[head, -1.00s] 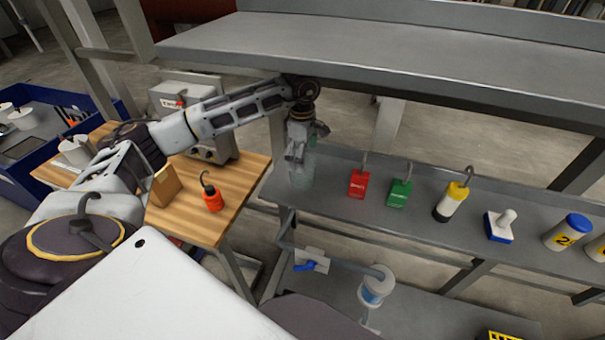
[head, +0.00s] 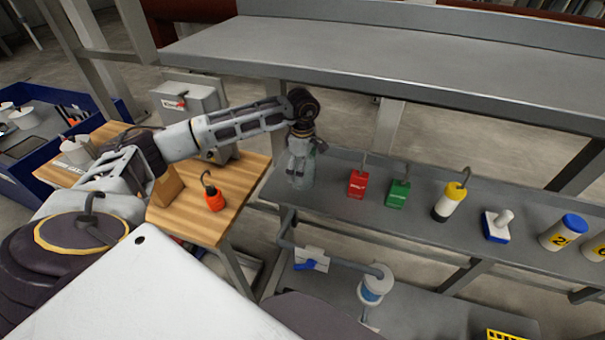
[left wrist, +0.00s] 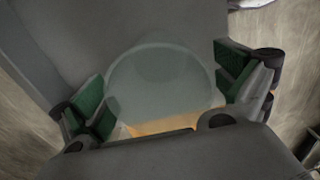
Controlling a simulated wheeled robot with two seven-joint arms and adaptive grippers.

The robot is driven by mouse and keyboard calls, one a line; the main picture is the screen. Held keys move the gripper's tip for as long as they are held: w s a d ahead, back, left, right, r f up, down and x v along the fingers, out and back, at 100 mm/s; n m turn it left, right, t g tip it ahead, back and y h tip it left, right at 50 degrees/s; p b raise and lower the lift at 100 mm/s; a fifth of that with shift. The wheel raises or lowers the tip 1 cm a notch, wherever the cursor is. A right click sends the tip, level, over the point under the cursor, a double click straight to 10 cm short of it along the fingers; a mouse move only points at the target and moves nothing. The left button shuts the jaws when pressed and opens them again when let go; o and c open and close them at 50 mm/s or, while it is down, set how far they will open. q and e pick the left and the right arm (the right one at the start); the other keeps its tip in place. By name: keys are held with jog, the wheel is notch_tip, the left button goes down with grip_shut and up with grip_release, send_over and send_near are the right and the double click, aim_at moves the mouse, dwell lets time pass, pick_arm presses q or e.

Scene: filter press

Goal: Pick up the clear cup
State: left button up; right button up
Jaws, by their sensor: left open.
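The clear cup (head: 306,177) stands on the left end of the grey lower shelf in the head view, partly hidden by my gripper. My left gripper (head: 297,172) is at the cup from above, pointing down. In the left wrist view the cup (left wrist: 162,82) is a pale see-through round shape between the green finger pads of my open left gripper (left wrist: 160,95). The pads are on both sides of the cup; the right pad looks close to its edge, and I cannot tell whether either touches. My right gripper is not in view.
On the same shelf (head: 330,205), to the right, stand a red block (head: 356,185), a green block (head: 398,194), a yellow-white bottle (head: 449,203) and a blue-white stamp-like item (head: 498,227). A higher grey shelf (head: 370,60) overhangs behind. A wooden table (head: 236,185) lies left.

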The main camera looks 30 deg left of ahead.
pick_arm(q)
jog(key=shift+f+p, duration=0.3)
jog(key=shift+f, duration=1.15)
jog(key=shift+c, duration=0.5)
jog(key=c, duration=0.7)
jog(key=shift+s, duration=0.1)
jog(key=shift+c, duration=0.4)
